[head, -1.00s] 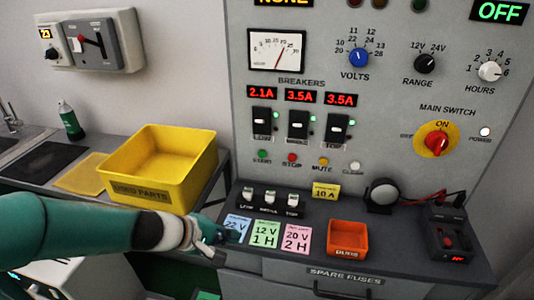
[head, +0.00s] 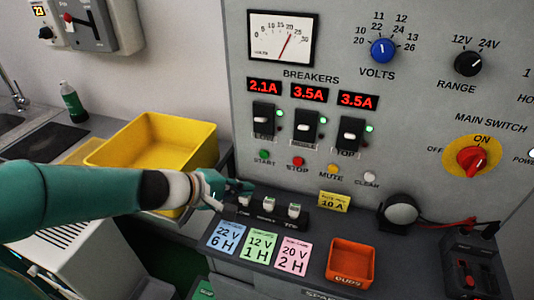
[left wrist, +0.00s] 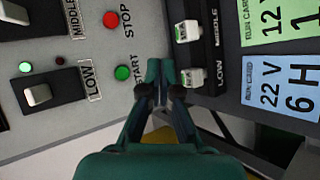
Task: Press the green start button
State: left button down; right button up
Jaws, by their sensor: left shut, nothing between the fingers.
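The green start button (head: 264,156) is on the grey panel, below the low breaker and left of the red stop button (head: 298,161). The start button also shows in the left wrist view (left wrist: 122,73), just left of my shut fingertips. My left gripper (head: 240,188) is shut and empty. In the head view it is below and left of the start button, by the left end of the black fuse holder. In the left wrist view its fingertips (left wrist: 161,68) lie between the start button and that holder. I cannot tell the gap to the panel. My right gripper is not in view.
The yellow mute button (head: 333,171) and white clear button (head: 369,179) continue the row. The black fuse holder (head: 270,213) stands close beside my gripper. Cards, an orange duds bin (head: 350,262) and a yellow bin (head: 160,135) are around the bench.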

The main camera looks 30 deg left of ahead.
aim_at(264, 155)
pick_arm(q)
jog(key=shift+w, duration=0.15)
jog(key=w+a+p, duration=0.2)
jog(key=w, duration=0.6)
jog(key=shift+w+p, duration=0.2)
jog(key=shift+p, duration=0.15)
jog(key=shift+w, duration=0.1)
dwell(1.2)
jog(key=shift+w, duration=0.3)
jog(key=shift+w+a, duration=0.15)
jog(key=shift+w, duration=0.25)
dwell(0.6)
jog(key=shift+s, duration=0.2)
jog(key=shift+s+d+b, duration=0.2)
jog(key=shift+s+b, duration=0.4)
jog(key=shift+s, duration=0.05)
